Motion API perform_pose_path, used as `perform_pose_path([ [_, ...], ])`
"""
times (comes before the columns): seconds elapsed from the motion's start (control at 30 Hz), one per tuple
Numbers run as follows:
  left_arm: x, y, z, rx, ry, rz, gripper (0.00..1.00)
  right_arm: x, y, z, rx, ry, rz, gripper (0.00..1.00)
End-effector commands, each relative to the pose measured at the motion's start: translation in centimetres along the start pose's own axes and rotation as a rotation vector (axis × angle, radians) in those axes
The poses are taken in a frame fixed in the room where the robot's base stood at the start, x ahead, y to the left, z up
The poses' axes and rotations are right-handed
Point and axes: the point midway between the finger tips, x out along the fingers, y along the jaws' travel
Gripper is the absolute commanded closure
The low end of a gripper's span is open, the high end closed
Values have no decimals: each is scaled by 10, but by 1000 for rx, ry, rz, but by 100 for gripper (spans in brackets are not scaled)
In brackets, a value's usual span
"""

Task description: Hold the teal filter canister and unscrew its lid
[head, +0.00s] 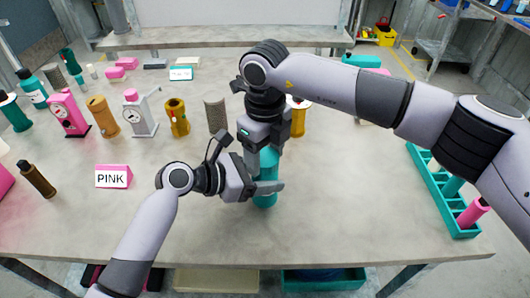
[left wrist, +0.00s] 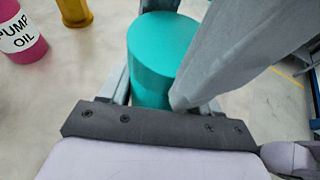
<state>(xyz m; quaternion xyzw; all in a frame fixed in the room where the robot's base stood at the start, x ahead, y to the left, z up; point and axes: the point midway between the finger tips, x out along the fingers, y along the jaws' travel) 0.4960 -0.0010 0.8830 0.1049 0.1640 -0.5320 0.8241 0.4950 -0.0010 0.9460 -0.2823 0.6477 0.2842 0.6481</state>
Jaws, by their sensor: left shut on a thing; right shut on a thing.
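The teal filter canister (head: 265,201) stands upright at the middle front of the table. My left gripper (head: 268,187) reaches it from the left and is shut around its lower body. In the left wrist view the canister (left wrist: 152,65) is a smooth teal cylinder between grey fingers. My right gripper (head: 268,147) comes down from above and is shut on the canister's top end, where the lid is. The lid itself is mostly hidden by that gripper, so I cannot tell whether it has turned.
A pink "PINK" sign (head: 113,177) and a brown bottle (head: 37,180) are on the left. Pumps, including a pink one (head: 68,114) and a white one (head: 139,113), line the back left. A teal rack (head: 462,231) stands at the right edge. The front table is clear.

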Motion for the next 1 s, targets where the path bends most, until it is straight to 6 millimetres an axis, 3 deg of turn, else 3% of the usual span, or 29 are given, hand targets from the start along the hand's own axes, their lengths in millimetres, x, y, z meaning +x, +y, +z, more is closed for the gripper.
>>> perform_pose_path([
  [0.6, -3, 5, -3, -1, 7, 12, 100, 1, -4, -1, -957, 11, -3, 75],
  [0.77, -3, 5, -3, -1, 7, 12, 100, 0, -4, -1, -1071, 11, -3, 75],
  [1.0, -2, 4, -3, -1, 6, 11, 100, 0, -4, -1, -1068, 10, -3, 75],
])
